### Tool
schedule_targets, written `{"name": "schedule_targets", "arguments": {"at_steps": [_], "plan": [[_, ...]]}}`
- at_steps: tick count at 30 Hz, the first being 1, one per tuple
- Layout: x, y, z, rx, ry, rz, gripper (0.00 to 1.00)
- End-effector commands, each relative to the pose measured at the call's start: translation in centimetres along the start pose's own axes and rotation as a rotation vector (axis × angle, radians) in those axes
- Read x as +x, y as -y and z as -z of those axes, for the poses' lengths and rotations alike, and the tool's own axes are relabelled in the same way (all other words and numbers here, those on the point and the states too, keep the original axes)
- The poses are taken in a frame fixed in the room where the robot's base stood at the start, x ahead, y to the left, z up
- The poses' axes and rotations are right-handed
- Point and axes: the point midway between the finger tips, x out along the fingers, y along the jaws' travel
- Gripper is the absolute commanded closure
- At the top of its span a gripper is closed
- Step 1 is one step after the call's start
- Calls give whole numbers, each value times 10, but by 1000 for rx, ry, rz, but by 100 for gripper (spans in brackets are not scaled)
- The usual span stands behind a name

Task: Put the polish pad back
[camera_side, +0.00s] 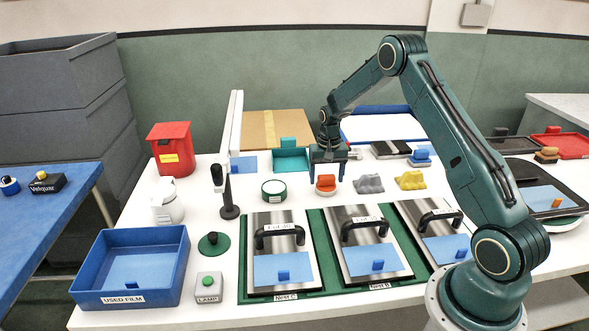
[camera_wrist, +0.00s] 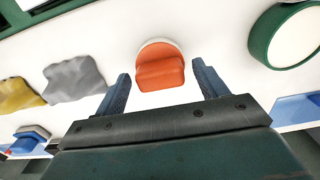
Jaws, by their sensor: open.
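An orange pad with a pale base, likely the polish pad, stands on the white table in the side view (camera_side: 326,185). It also shows at the top middle of the wrist view (camera_wrist: 160,72). My gripper (camera_side: 328,172) is open and low over the table, close to the orange pad. In the wrist view, the fingers of my gripper (camera_wrist: 161,80) are spread to either side of the pad, with a gap on both sides. Nothing is held. A blue-topped pad (camera_side: 420,157) and a brown-topped pad (camera_side: 546,154) stand farther right.
Grey (camera_side: 369,184) and yellow (camera_side: 410,181) crumpled cloths lie right of the orange pad. A green-rimmed round dish (camera_side: 274,190) is to its left. Handled metal plates (camera_side: 365,240) lie in front. A black post (camera_side: 229,211) and a blue bin (camera_side: 130,297) stand at left.

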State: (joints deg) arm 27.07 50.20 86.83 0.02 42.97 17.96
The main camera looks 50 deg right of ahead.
Motion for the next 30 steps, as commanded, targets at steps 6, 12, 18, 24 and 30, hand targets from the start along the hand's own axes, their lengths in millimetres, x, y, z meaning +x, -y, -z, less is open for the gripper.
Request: {"name": "schedule_targets", "arguments": {"at_steps": [6, 12, 18, 24, 30], "plan": [[-21, 0, 1, 0, -3, 1, 28], [-52, 0, 1, 0, -4, 1, 28], [-85, 0, 1, 0, -4, 1, 28], [-108, 0, 1, 0, -3, 0, 28], [-118, 0, 0, 0, -1, 0, 28]]}}
